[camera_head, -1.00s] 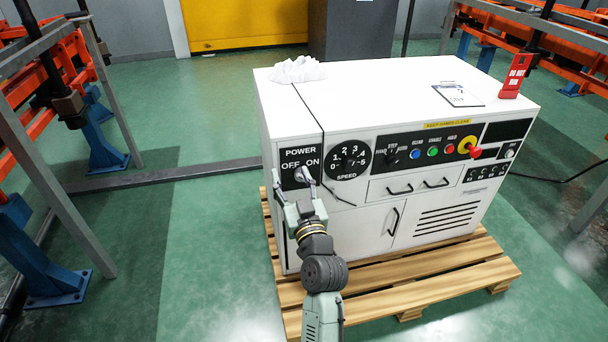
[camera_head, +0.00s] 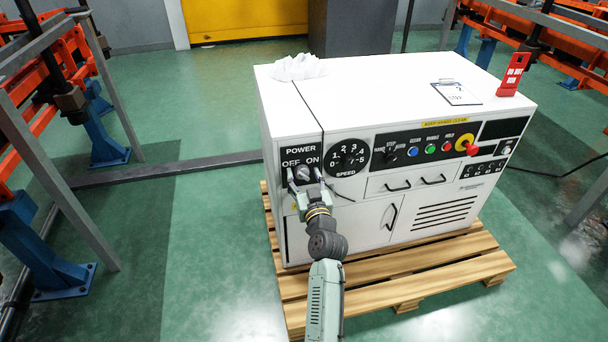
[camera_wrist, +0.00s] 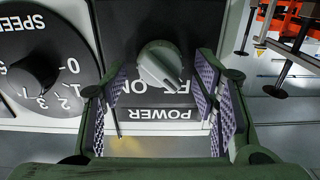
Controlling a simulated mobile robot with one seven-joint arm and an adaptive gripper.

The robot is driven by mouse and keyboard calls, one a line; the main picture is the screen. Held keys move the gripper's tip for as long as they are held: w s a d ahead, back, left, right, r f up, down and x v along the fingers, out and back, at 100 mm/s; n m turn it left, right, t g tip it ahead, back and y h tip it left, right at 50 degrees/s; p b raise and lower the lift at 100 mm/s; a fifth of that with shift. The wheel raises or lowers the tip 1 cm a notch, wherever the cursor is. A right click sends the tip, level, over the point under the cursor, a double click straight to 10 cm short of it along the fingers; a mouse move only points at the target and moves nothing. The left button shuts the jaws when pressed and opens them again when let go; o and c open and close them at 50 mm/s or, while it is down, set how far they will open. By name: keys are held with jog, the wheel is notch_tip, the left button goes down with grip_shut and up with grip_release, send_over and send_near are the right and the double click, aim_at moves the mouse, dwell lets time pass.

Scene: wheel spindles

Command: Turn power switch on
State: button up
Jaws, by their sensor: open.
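The power switch is a grey rotary knob (camera_head: 302,173) on a black panel marked POWER, OFF and ON, at the front left of the white machine. In the wrist view the picture is upside down and the knob (camera_wrist: 160,66) sits between my fingers. Its ridge slants, and its marked end points toward the OFF lettering, which the knob partly covers. My gripper (camera_head: 305,179) is open, with one finger on each side of the knob. In the wrist view, gaps show between the knob and the purple pads of my gripper (camera_wrist: 160,88).
The speed dial (camera_head: 349,157) is just right of the power panel. Coloured buttons and a red emergency stop (camera_head: 472,149) are farther right. The machine (camera_head: 400,85) stands on a wooden pallet (camera_head: 440,279). Grey posts and orange rails flank it.

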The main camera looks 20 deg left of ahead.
jog(key=shift+w+a, duration=0.1)
jog(key=shift+c, duration=0.3)
jog(key=c, duration=1.1)
